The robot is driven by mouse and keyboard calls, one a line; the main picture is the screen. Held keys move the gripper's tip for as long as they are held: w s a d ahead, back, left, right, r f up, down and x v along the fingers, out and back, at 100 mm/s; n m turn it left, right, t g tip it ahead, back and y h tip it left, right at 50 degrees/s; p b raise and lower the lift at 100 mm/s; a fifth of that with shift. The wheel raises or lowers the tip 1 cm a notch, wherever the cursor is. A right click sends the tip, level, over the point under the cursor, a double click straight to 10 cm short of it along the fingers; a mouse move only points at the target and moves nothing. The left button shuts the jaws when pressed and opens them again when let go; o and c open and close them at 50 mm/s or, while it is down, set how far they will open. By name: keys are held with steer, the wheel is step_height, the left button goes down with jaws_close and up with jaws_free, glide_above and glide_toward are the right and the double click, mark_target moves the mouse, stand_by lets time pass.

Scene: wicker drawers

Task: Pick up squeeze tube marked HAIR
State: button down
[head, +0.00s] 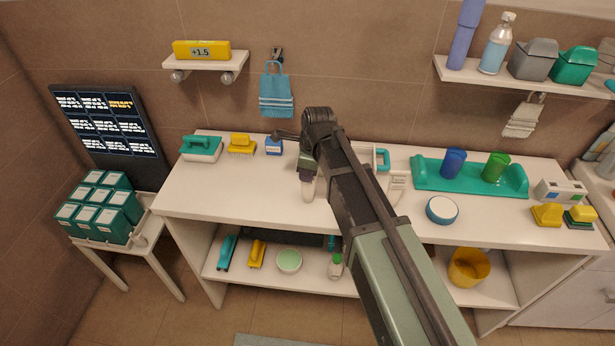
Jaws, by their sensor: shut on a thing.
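My gripper (306,172) points down over the middle of the white counter (240,197). It is shut on a pale tube-like thing (308,190), which shows just below the dark fingers. This looks like the squeeze tube, but no HAIR marking can be read at this size. The fingers and wrist hide its upper part. I cannot tell whether its lower end touches the counter or hangs just above it.
A teal-handled brush (201,149), a yellow brush (241,144) and a small blue box (274,147) stand left of my gripper. Right of my arm are a teal tray (430,184) with two cups and a round blue-rimmed tin (442,210). The counter's front left is clear.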

step_height(320, 180, up, 20)
steer(key=p, duration=1.9)
steer(key=shift+p, duration=0.35)
